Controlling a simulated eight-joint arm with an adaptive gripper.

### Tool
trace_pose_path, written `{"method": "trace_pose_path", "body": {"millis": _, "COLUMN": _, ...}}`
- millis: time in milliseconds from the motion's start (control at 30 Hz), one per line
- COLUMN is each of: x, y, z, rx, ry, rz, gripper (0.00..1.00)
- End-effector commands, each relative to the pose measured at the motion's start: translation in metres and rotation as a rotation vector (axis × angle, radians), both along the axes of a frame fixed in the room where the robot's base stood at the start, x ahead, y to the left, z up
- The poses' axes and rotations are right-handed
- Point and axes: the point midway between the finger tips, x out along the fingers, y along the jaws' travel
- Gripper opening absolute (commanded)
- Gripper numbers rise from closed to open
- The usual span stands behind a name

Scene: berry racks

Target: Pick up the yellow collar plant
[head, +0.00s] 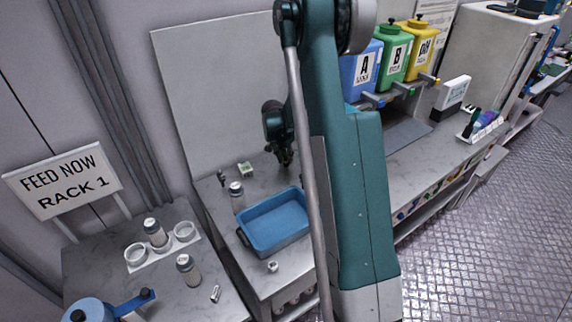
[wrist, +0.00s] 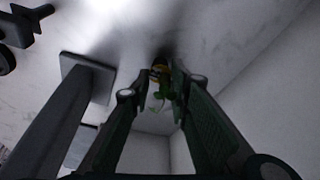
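The yellow collar plant (wrist: 158,74) shows in the wrist view as a small plant with a yellow band and green leaves. It lies between the two fingertips of my gripper (wrist: 160,80). The fingers sit close on both sides of it, but I cannot tell whether both touch it. In the head view my gripper (head: 284,158) points down near the back of the table, behind the blue tray (head: 246,240). The plant is not discernible there.
A lidded jar (head: 236,190) and a small white-green item (head: 245,169) stand left of my gripper. A blue bin (head: 361,72), a green bin (head: 395,52) and a yellow bin (head: 422,44) stand to the right. A white panel (head: 215,90) rises behind.

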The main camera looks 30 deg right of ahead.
Motion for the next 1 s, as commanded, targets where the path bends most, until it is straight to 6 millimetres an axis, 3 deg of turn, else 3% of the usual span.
{"method": "trace_pose_path", "body": {"millis": 567, "x": 0.0, "y": 0.0, "z": 0.009, "rx": 0.0, "ry": 0.0, "rz": 0.0, "gripper": 0.1}}
{"method": "trace_pose_path", "body": {"millis": 1000, "x": 0.0, "y": 0.0, "z": 0.064, "rx": 0.0, "ry": 0.0, "rz": 0.0, "gripper": 0.1}}
